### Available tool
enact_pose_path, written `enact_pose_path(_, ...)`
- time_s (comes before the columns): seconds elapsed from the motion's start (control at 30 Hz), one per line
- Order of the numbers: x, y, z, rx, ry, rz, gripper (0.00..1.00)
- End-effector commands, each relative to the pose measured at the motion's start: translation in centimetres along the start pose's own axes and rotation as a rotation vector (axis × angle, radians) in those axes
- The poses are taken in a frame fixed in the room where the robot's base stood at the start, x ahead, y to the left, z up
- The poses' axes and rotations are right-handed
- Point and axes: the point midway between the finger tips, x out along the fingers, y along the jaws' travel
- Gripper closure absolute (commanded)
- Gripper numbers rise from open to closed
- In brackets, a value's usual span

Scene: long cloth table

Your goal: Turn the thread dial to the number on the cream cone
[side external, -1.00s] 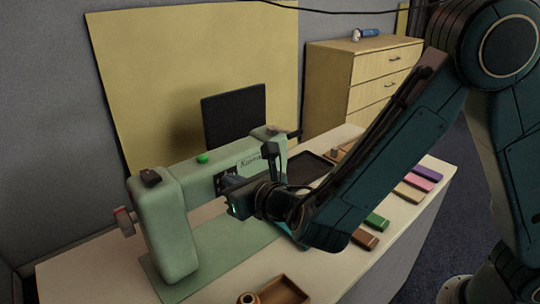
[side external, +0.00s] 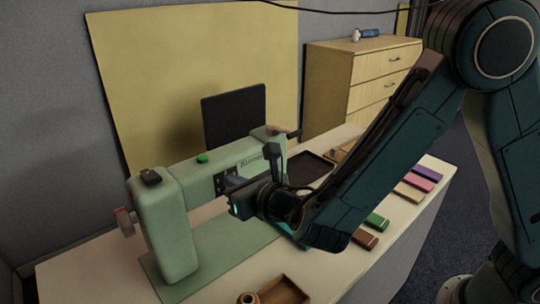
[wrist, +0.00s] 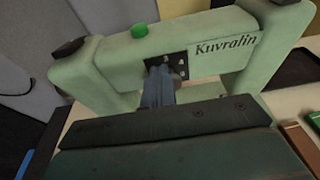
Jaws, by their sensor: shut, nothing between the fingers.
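A pale green sewing machine (side external: 165,225) stands on the table; its arm also shows in the wrist view (wrist: 120,65). A dark panel (wrist: 181,62) with small light marks is set in its front. The thread dial cannot be made out; my fingers cover part of the panel. My gripper (wrist: 160,84) is shut and empty in front of the panel, and in the side view (side external: 230,183) it points at it. Whether it touches cannot be told. A small round tan object (side external: 248,298) at the bottom edge is cut off; I cannot tell whether it is the cream cone. No number is readable.
A wooden tray (side external: 285,290) lies at the front. Several coloured blocks, including a green one (side external: 376,222), line the table's right side. A dark tray (side external: 308,167) lies behind my arm. A black screen (side external: 235,118) and a wooden drawer chest (side external: 345,85) stand behind.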

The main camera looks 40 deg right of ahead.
Motion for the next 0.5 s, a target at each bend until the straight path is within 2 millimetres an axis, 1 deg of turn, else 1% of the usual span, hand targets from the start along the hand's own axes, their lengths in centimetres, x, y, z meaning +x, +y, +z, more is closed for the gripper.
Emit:
enact_pose_path(0.03,0.01,-0.20,-0.24,-0.001,0.007,-0.003,1.00)
enact_pose_path(0.5,-0.05,-1.14,-0.09,-0.002,0.007,-0.004,1.00)
